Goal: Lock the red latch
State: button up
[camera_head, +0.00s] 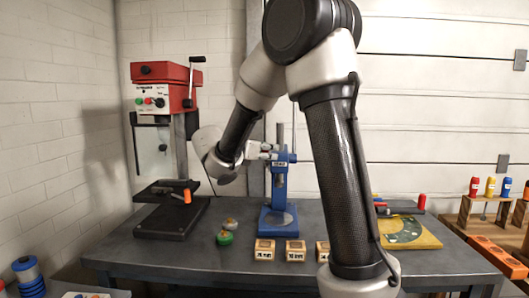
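No part is plainly recognizable as a red latch in the head view. A small upright red piece (421,201) stands behind a yellow board (428,238) with a dark green curved plate, on the right of the bench. Another small red piece (380,205) shows beside my arm; my arm hides part of that area.
A red drill press (165,75) with an orange-handled vise (183,196) stands left. A blue press (280,190) stands mid-bench. Several wooden blocks (264,249) and a green-based item (224,238) lie in front. Colored bottles (490,186) stand on a wooden rack at right.

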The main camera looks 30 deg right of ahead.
jog(key=shift+o, duration=0.3)
jog(key=v, duration=1.1)
jog(key=shift+s+a, duration=0.15)
jog(key=shift+a, duration=0.2)
jog(key=shift+r, duration=0.15)
